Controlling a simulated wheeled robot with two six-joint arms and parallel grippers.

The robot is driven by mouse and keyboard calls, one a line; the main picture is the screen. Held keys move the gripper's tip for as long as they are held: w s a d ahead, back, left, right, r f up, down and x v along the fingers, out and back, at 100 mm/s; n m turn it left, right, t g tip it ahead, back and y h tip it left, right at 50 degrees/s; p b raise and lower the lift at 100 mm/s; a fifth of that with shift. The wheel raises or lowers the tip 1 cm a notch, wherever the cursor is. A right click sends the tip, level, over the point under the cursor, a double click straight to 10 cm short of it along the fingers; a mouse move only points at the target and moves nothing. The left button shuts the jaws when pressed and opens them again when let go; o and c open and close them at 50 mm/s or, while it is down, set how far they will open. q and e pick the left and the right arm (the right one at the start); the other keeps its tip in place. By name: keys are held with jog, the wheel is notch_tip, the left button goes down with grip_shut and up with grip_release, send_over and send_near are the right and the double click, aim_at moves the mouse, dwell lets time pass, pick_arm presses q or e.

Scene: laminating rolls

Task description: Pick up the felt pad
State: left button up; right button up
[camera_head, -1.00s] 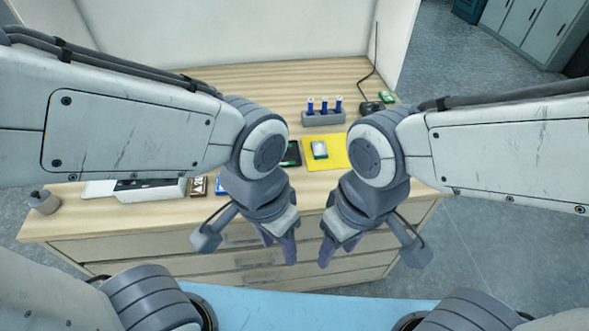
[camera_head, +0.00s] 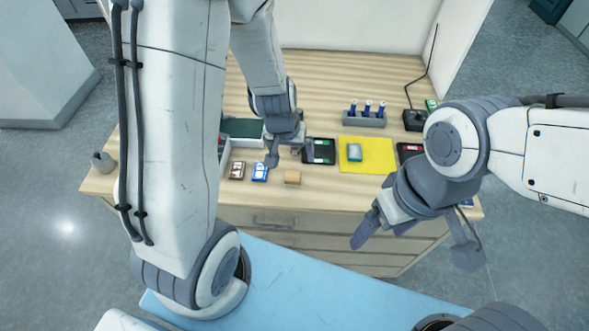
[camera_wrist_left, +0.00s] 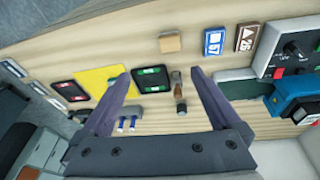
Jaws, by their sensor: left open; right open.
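A small tan block (camera_head: 292,178), the likely felt pad, lies near the front edge of the wooden desk. It also shows at the top of the left wrist view (camera_wrist_left: 170,42). A pale green-and-white block (camera_head: 354,152) lies on a yellow sheet (camera_head: 378,160); I cannot tell for sure which is felt. My left gripper (camera_head: 288,158) is open and empty, above the desk just behind the tan block. In the left wrist view its fingers (camera_wrist_left: 160,75) are spread, with the tan block beyond their tips. My right gripper (camera_head: 380,232) is open and empty before the desk's front edge.
A dark tray with green labels (camera_head: 319,151) is right of my left gripper. A brown card (camera_head: 237,171) and blue card (camera_head: 260,172) lie to the left. A small brown-and-black piece (camera_wrist_left: 178,85) shows between my left fingers. A holder with blue-capped pieces (camera_head: 364,119) stands behind.

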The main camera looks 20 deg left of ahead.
pick_arm(q)
jog(key=n+y, duration=0.1)
send_near(292, 177)
jog(key=b+x, duration=0.2)
jog(key=x, duration=0.1)
jog(key=b+x, duration=0.1)
jog(key=shift+w+a+f, duration=0.1)
jog(key=shift+w+a, duration=0.2)
jog(key=shift+a, duration=0.1)
jog(key=shift+d+f, duration=0.1)
jog(key=shift+f, duration=0.4)
jog(key=x, duration=0.3)
jog(key=shift+s+d+f, duration=0.1)
jog(key=shift+d+f, duration=0.15)
jog(key=shift+d, duration=0.05)
jog(key=shift+f, duration=0.5)
jog(key=c, duration=1.5)
jog(key=shift+o, duration=0.2)
jog(key=shift+r, duration=0.15)
